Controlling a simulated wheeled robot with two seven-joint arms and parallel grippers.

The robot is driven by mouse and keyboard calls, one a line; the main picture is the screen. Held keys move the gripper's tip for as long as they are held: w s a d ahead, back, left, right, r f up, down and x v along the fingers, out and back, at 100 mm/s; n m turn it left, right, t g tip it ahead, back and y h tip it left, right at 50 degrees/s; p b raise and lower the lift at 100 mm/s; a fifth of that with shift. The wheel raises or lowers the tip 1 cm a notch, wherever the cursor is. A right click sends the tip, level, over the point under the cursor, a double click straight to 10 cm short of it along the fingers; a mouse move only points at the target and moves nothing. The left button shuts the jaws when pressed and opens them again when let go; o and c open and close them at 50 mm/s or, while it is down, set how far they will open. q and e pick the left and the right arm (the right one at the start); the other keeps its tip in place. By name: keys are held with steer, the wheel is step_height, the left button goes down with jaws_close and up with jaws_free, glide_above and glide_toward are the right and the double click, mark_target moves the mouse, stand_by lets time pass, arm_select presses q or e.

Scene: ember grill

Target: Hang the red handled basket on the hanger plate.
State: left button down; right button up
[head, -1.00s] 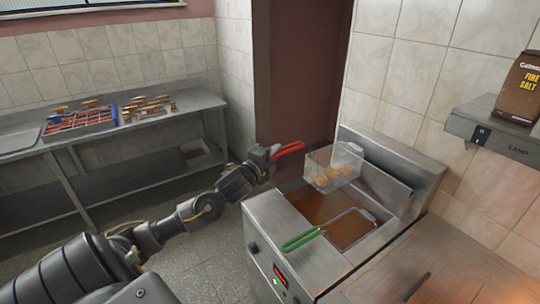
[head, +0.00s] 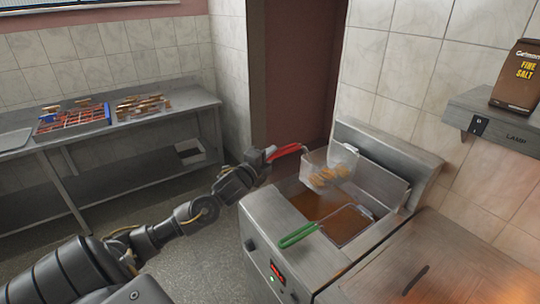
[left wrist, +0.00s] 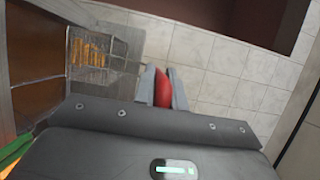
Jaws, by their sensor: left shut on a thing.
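The red handled basket (head: 340,159) is a wire mesh basket with golden-brown food pieces in it. It is over the back of the left oil well, close to the hanger plate (head: 378,184), the upright metal panel at the back of the fryer. I cannot tell whether the two touch. My left gripper (head: 270,153) is shut on its red handle (head: 288,150). In the left wrist view, the red handle (left wrist: 162,90) sits between the fingers and the basket (left wrist: 92,58) shows at upper left. My right gripper is not in view.
A second basket with a green handle (head: 298,236) lies in the fryer's oil (head: 318,206), to the right. A shelf (head: 500,122) with a salt bag (head: 520,78) is at right. A metal table (head: 150,124) with a red-and-blue tray (head: 72,121) stands at left.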

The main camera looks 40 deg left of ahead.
arm_select(q)
steer(key=shift+f+b, duration=0.5)
steer(key=shift+f, duration=0.05)
steer(key=c, duration=1.4)
jaws_free()
steer(key=shift+o, duration=0.2)
steer(key=shift+f, duration=0.15)
steer(key=shift+s+f, duration=0.1)
steer(key=shift+s, duration=0.15)
steer(key=s+d+b, duration=0.1)
steer(key=s+b, duration=0.3)
steer(key=s, duration=0.6)
steer(key=shift+s+r, duration=0.15)
steer(key=shift+r, duration=0.05)
steer(key=shift+d, duration=0.1)
